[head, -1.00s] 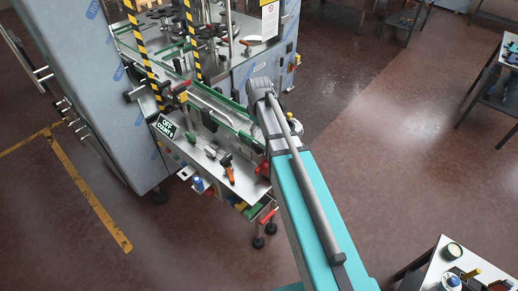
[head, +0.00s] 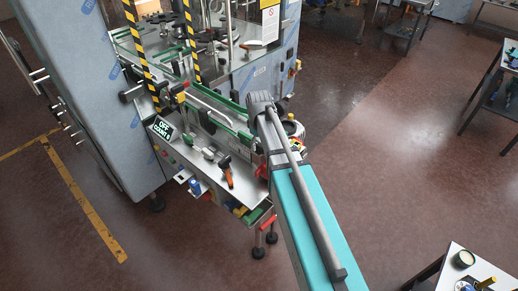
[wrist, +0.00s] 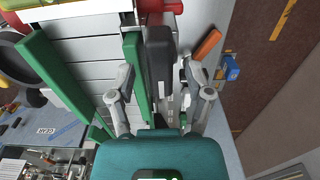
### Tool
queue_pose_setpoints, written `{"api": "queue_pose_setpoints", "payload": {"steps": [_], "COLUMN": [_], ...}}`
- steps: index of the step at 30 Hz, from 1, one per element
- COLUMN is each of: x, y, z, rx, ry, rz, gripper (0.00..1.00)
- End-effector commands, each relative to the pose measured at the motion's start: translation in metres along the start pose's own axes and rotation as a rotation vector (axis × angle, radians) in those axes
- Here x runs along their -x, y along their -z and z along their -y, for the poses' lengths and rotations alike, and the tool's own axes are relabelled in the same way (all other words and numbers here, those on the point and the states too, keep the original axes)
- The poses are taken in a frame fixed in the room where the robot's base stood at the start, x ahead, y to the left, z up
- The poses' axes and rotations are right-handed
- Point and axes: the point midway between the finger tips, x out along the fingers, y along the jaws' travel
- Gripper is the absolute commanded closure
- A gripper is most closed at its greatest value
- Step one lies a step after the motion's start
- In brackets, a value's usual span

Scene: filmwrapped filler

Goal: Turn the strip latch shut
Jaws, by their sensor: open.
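In the wrist view, my gripper (wrist: 158,90) is open, its two grey fingers apart. A green rail (wrist: 135,75) and a dark grey bar (wrist: 160,60) run lengthwise between the fingers, over the edge of the slatted conveyor (wrist: 88,50). The left finger is close to the green rail; I cannot tell whether it touches. I cannot tell for sure which part is the strip latch; the dark bar may belong to it. In the head view my arm hides the gripper beside the filling machine's conveyor rail (head: 215,110).
The orange handle (wrist: 207,44) and a blue item (wrist: 230,68) are right of my fingers in the wrist view. Floor right of the machine (head: 400,180) is clear.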

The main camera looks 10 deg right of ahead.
Motion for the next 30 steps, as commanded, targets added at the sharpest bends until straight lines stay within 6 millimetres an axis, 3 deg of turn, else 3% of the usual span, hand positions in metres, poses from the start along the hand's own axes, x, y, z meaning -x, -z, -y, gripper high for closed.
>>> {"api": "queue_pose_setpoints", "payload": {"steps": [17, 28, 30], "x": [-0.0094, -0.0094, -0.0094], "y": [-0.0001, -0.0001, -0.0001], "z": [-0.0001, -0.0002, -0.0002], "rx": [0.0, 0.0, 0.0], "ry": [0.0, 0.0, 0.0], "rz": [0.0, 0.0, 0.0], "gripper": [0.34, 0.99, 1.0]}}
